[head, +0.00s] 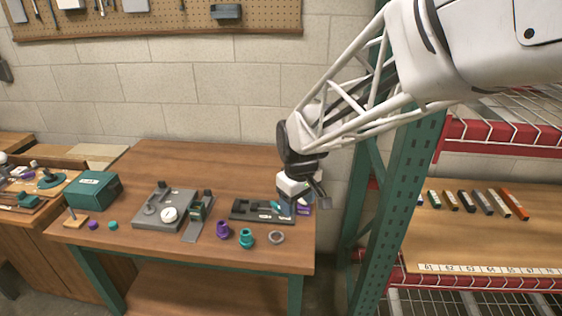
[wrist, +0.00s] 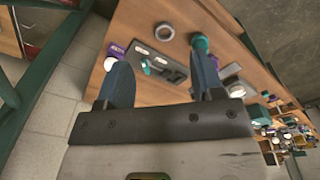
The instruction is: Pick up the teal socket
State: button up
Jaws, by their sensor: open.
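The teal socket (head: 246,238) stands upright near the front edge of the wooden table, between a purple socket (head: 223,230) and a grey ring (head: 276,237). In the wrist view the teal socket (wrist: 200,42) shows beyond the right finger, near the ring (wrist: 164,32). My gripper (head: 318,196) is above the table's right end, right of the teal socket and apart from it. In the wrist view my gripper (wrist: 162,70) has its two fingers spread, with nothing held between them.
A dark tray (head: 240,213) with small teal parts lies behind the sockets. A grey fixture (head: 160,196) and a teal box (head: 92,190) stand further left. A green rack post (head: 398,190) rises right of the table. The table's back middle is clear.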

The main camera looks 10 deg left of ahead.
aim_at(246, 233)
jog(key=w+a+f+n, duration=0.2)
jog(key=a+f, duration=0.3)
jog(key=a, duration=0.2)
jog(key=w+a+f+n, duration=0.2)
jog(key=a+f, duration=0.3)
jog(key=a, duration=0.3)
jog(key=shift+w+a+f+n+g, duration=0.2)
jog(key=shift+w+f+n+g, duration=0.1)
jog(key=shift+w+f+g, duration=0.1)
jog(key=shift+s+f, duration=0.1)
jog(key=shift+f, duration=1.15)
jog(key=shift+s+d+f, duration=0.1)
jog(key=shift+f, duration=2.5)
jog(key=c, duration=1.1)
jog(key=shift+r, duration=0.15)
